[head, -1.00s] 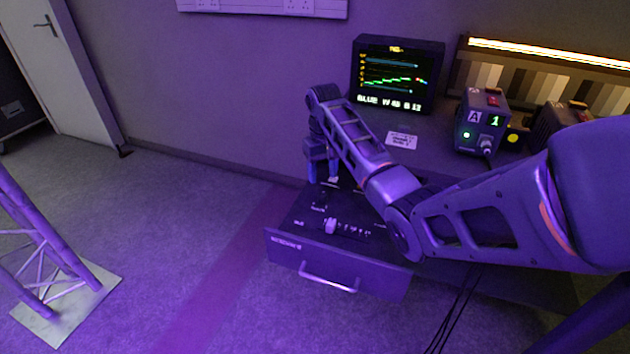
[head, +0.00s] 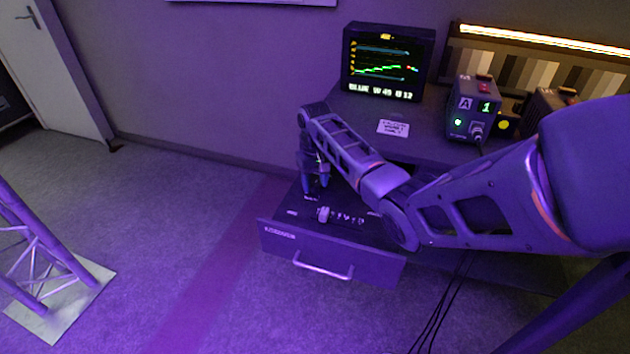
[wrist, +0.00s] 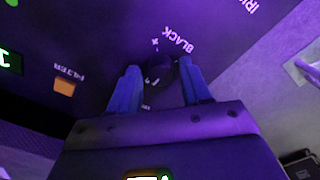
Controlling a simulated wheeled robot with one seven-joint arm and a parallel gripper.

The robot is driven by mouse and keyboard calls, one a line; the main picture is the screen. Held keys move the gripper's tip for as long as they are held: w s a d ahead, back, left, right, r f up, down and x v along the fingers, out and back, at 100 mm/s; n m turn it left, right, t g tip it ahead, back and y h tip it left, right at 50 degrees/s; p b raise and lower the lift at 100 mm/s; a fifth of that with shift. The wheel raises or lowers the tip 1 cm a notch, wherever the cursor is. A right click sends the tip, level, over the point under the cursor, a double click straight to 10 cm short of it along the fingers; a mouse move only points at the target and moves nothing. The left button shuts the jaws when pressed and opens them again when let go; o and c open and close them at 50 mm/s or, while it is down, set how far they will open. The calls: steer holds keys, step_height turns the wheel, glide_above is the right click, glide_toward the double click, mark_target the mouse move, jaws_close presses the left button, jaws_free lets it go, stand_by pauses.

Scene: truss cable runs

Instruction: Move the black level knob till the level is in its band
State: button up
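The black level knob (wrist: 158,70) is a dark round knob beside the printed word BLACK in the wrist view. My gripper (wrist: 159,76) has its two blue fingers on either side of the knob, with a gap visible at least on the left. It looks open around the knob; contact is not clear. In the head view my gripper (head: 315,186) is low over the open drawer panel (head: 282,236), and the knob cannot be made out there. The monitor (head: 388,62) shows a green trace, coloured lines and a text row beginning BLUE; its figures are small.
A pale knob (head: 323,214) stands on the drawer panel near its front. An orange button (wrist: 64,88) labelled FILTER shows left in the wrist view. A box marked A 1 (head: 473,108) and a card (head: 393,128) are on the desk. A truss foot (head: 60,300) stands left.

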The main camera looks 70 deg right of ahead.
mark_target(315, 184)
jaws_close()
steer(key=shift+r+n+p, duration=0.2)
steer(key=shift+n+p, duration=0.55)
steer(key=shift+n, duration=0.35)
steer(key=shift+f+n+p, duration=0.15)
steer(key=shift+n+p, duration=0.2)
steer(key=shift+n, duration=0.75)
steer(key=shift+o, duration=0.9)
jaws_free()
step_height(315, 184, up, 8)
steer(key=shift+f, duration=0.1)
